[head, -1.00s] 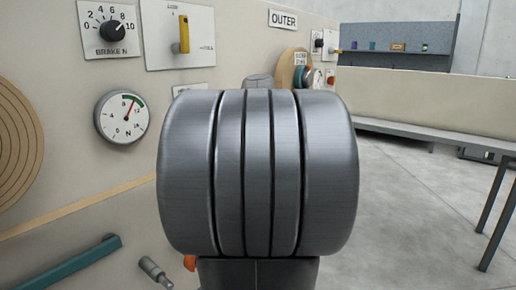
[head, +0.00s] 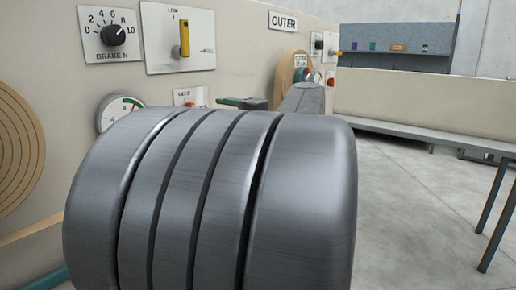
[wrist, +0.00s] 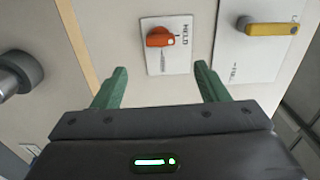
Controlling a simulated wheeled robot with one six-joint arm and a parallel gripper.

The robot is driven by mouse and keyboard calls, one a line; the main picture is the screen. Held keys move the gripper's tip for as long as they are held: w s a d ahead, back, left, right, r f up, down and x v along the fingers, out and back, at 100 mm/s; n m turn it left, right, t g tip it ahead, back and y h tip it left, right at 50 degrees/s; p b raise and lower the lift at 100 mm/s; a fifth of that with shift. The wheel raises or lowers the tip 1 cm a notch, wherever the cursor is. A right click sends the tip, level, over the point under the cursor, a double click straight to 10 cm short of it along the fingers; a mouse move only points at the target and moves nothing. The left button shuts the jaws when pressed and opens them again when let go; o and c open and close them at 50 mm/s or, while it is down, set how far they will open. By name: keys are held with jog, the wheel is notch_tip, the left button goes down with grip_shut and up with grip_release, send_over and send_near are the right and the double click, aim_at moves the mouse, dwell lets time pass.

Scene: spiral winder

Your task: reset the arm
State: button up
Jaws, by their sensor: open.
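My gripper (wrist: 160,67) is open and empty in the wrist view, its two green fingers spread apart. The fingers appear apart from the knob. In the head view, my large grey ribbed arm joint fills the lower middle and hides most of the gripper. Only a green finger (head: 242,102) shows behind it, right of the WELD panel (head: 188,97).
The beige machine wall carries a brake dial (head: 113,35), a yellow lever (head: 184,37), a partly covered gauge (head: 119,113) and an OUTER sign (head: 283,20). In the wrist view a yellow lever (wrist: 270,29) is at upper right. Open floor (head: 420,220) lies right.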

jog(key=w+a+m+p, duration=0.7)
jog(key=m+p, duration=1)
jog(key=p, duration=0.7)
jog(key=shift+w+a, duration=0.15)
jog(key=shift+a, duration=1)
